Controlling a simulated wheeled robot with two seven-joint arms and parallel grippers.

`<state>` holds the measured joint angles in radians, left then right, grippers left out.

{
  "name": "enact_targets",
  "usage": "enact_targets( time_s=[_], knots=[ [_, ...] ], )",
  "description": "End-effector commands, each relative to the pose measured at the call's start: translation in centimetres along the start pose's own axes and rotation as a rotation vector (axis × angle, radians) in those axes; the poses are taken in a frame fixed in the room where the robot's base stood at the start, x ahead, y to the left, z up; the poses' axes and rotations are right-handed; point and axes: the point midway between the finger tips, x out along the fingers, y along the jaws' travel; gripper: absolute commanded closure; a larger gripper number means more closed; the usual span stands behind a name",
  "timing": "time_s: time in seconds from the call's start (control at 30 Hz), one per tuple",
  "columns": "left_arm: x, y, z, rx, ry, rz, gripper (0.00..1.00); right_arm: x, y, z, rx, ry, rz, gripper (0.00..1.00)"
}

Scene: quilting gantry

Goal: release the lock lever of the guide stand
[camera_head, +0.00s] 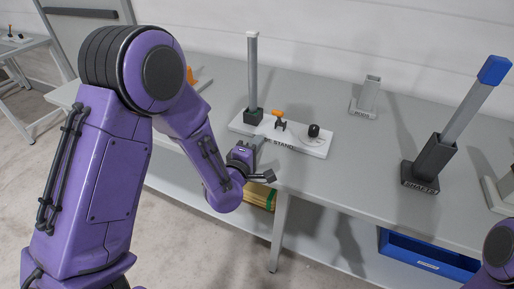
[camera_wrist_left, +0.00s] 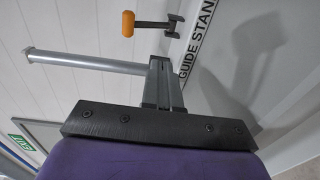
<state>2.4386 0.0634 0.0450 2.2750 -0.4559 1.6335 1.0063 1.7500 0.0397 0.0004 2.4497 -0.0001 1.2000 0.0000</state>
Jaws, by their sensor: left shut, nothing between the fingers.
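The guide stand (camera_head: 302,146) is a white base plate on the bench, with its name on the front edge. It carries a grey upright post (camera_head: 252,70) in a dark socket, an orange-handled lock lever (camera_head: 279,115) and a black knob (camera_head: 314,130). My left gripper (camera_head: 259,141) is shut and empty at the plate's front edge, below and apart from the lever. In the left wrist view, the closed fingers (camera_wrist_left: 162,66) lie near the lettering, and the orange handle (camera_wrist_left: 128,23) shows beyond them. My right gripper is out of view.
A dark holder with a blue-capped bar (camera_head: 493,70) stands at the right of the bench. A small grey holder (camera_head: 368,95) stands behind. A blue bin (camera_head: 425,256) sits under the bench. Bare bench top (camera_head: 345,185) lies right of the stand.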

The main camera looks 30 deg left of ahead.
Motion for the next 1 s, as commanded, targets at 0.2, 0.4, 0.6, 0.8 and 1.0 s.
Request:
enact_targets(
  time_s=[0.2,0.4,0.6,0.8,1.0],
  knots=[
    [-4.0,-1.8,1.6,0.022,-0.042,0.168,1.00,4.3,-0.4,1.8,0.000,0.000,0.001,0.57],
    [-6.9,-0.7,1.9,0.003,-0.021,0.297,1.00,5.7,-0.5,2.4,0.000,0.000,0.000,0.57],
    [-4.5,1.0,1.9,0.005,-0.016,0.304,1.00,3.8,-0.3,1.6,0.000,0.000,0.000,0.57],
    [-0.2,2.3,2.0,0.006,-0.017,0.304,1.00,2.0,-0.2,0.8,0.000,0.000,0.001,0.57],
    [3.7,3.4,2.1,0.006,-0.018,0.303,1.00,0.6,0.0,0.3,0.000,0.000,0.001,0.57]
  ],
)
